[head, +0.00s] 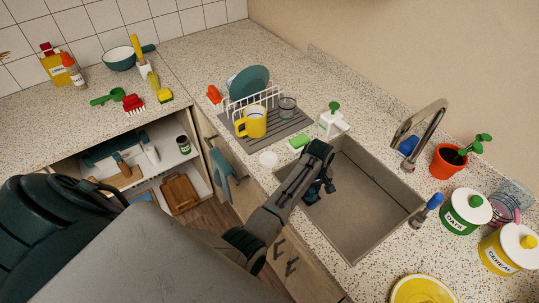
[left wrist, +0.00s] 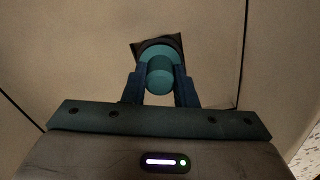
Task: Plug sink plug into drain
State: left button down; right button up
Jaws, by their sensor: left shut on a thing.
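My left gripper (head: 318,193) reaches down into the grey sink basin (head: 370,215) near its left side. In the left wrist view my left gripper (left wrist: 160,88) is shut on a round teal sink plug (left wrist: 159,76), held between its two fingers. Behind the plug a dark square drain patch (left wrist: 140,47) shows on the basin floor, mostly covered by the plug. I cannot tell whether the plug touches the drain. In the head view the plug and drain are largely hidden by the gripper. My right gripper is not in view.
The faucet (head: 422,122) rises behind the basin's right side. A green sponge (head: 299,142), a soap dispenser (head: 333,120) and a dish rack (head: 253,103) stand beyond the basin. A blue-handled brush (head: 427,209) lies at its right rim. The rest of the basin is empty.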

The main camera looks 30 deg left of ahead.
pick_arm(q)
jog(key=shift+f, duration=0.4)
jog(key=c, duration=1.1)
grip_release()
jog(key=shift+c, duration=1.3)
jog(key=shift+r, duration=0.2)
jog(key=shift+r+p, duration=0.9)
jog(key=shift+p, duration=0.3)
jog(key=shift+r+p, duration=0.5)
jog(key=shift+r, duration=2)
